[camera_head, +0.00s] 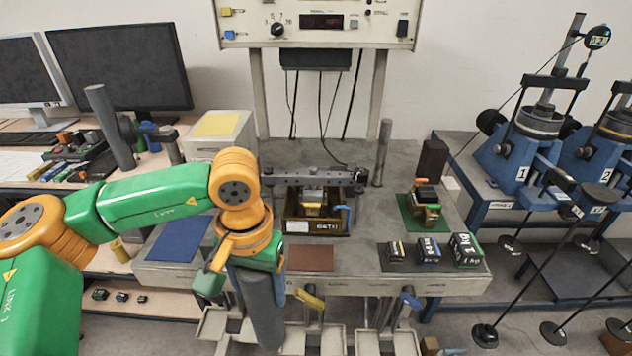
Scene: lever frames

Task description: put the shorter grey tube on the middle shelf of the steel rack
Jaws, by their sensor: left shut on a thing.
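My left gripper (243,277) hangs in front of the bench and is shut on a thick dark grey tube (263,318). The tube points down, slightly tilted, with its lower end over the front edge of the bench. Another grey tube (110,127) leans on the desk at the left. A slim grey upright post (382,153) stands at the back of the bench. I cannot tell from this view which tube is shorter. I cannot make out a steel rack with a middle shelf. My right gripper is not in view.
Numbered blue lever frames (512,165) with long rods stand at the right. Monitors (122,65) stand at the left.

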